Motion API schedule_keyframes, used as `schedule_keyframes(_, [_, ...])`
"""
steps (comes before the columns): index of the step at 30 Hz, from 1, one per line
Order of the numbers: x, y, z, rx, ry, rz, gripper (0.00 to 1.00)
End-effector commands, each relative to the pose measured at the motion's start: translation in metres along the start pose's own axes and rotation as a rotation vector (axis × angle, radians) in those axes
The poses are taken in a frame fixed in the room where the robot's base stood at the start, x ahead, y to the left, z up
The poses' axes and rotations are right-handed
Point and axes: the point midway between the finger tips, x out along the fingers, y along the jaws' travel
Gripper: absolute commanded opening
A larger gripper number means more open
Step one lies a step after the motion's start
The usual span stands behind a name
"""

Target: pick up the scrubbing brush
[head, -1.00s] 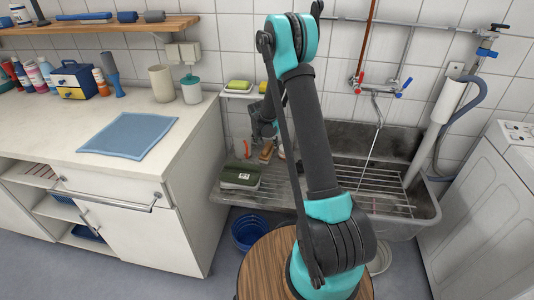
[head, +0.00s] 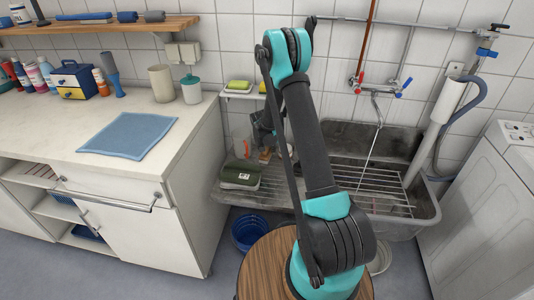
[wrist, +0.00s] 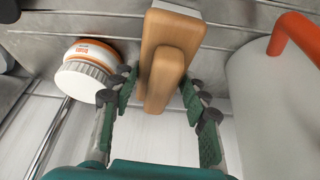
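The scrubbing brush, a tan wooden block (wrist: 166,62), is in the middle of the wrist view, with a little of its pale end showing at the top. My gripper (wrist: 160,92) is open, with one green-padded finger on each side of the brush's near end. A narrow gap shows at the left finger; I cannot tell whether the right pad touches. In the head view my gripper (head: 267,148) is low over the left part of the sink's draining area, and my arm partly hides the brush.
A white jar with an orange band (wrist: 88,70) stands left of the brush in the wrist view. A pale container (wrist: 270,105) with an orange handle stands close on the right.

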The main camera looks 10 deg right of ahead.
Motion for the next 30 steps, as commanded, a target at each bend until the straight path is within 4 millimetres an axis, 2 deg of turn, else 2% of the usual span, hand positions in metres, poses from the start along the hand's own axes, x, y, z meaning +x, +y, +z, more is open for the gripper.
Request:
schedule_keyframes(1, [0.000, 0.000, 0.000, 0.000, 0.000, 0.000, 0.35])
schedule_keyframes(6, [0.000, 0.000, 0.000, 0.000, 0.000, 0.000, 0.14])
schedule_keyframes(7, [0.000, 0.000, 0.000, 0.000, 0.000, 0.000, 0.13])
schedule_keyframes(14, [-0.001, 0.000, 0.000, 0.000, 0.000, 0.000, 0.13])
schedule_keyframes(20, [-0.009, 0.000, 0.001, 0.000, 0.000, 0.000, 0.13])
schedule_keyframes(25, [-0.031, 0.001, -0.008, 0.000, 0.000, 0.000, 0.13])
schedule_keyframes(30, [-0.068, 0.001, -0.023, 0.000, 0.000, 0.000, 0.13])
